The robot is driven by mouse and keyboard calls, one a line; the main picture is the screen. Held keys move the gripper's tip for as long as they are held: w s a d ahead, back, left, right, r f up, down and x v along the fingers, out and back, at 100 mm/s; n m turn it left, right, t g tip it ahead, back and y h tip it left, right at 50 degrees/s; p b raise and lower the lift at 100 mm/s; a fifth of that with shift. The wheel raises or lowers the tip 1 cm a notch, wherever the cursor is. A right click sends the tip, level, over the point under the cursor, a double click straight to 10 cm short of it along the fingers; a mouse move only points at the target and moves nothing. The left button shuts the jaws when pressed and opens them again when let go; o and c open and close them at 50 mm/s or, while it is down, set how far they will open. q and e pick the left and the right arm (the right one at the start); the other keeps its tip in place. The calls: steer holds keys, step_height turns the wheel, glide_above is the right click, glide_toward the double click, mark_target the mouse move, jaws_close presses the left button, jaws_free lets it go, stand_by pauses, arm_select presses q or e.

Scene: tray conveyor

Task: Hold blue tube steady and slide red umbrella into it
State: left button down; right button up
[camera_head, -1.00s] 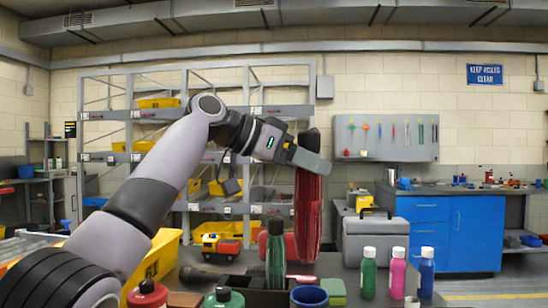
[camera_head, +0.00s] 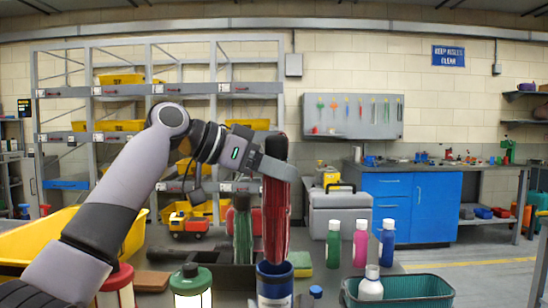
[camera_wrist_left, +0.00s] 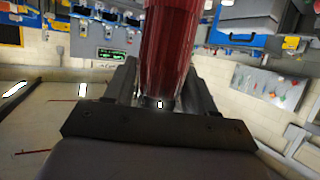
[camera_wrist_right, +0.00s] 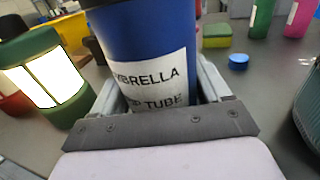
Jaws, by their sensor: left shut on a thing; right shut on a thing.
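The red umbrella (camera_head: 276,215) hangs upright, dark handle up, in my left gripper (camera_head: 275,167). The gripper is shut on it near the top; the left wrist view also shows the red umbrella (camera_wrist_left: 168,50) between the fingers. The blue tube (camera_head: 274,287) stands upright directly below. The umbrella's lower end is at the tube's mouth; I cannot tell whether it is inside. In the right wrist view, my right gripper (camera_wrist_right: 157,88) is shut on the labelled blue tube (camera_wrist_right: 145,45). The tube's base is hidden.
A green lantern (camera_head: 191,285) and a red one (camera_head: 117,288) stand left of the tube. A dark box (camera_head: 212,275) with a green umbrella (camera_head: 243,235) is behind. A green basket (camera_head: 415,288) and several bottles are right. A yellow-green sponge (camera_head: 300,262) lies near the tube.

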mark_target(274, 251)
arm_select(q)
steer(key=shift+f, duration=7.3)
steer(key=shift+f, duration=0.3)
steer(key=shift+c, duration=1.4)
jaws_free()
steer(key=v, duration=1.2)
arm_select(e)
steer(key=o, duration=1.1)
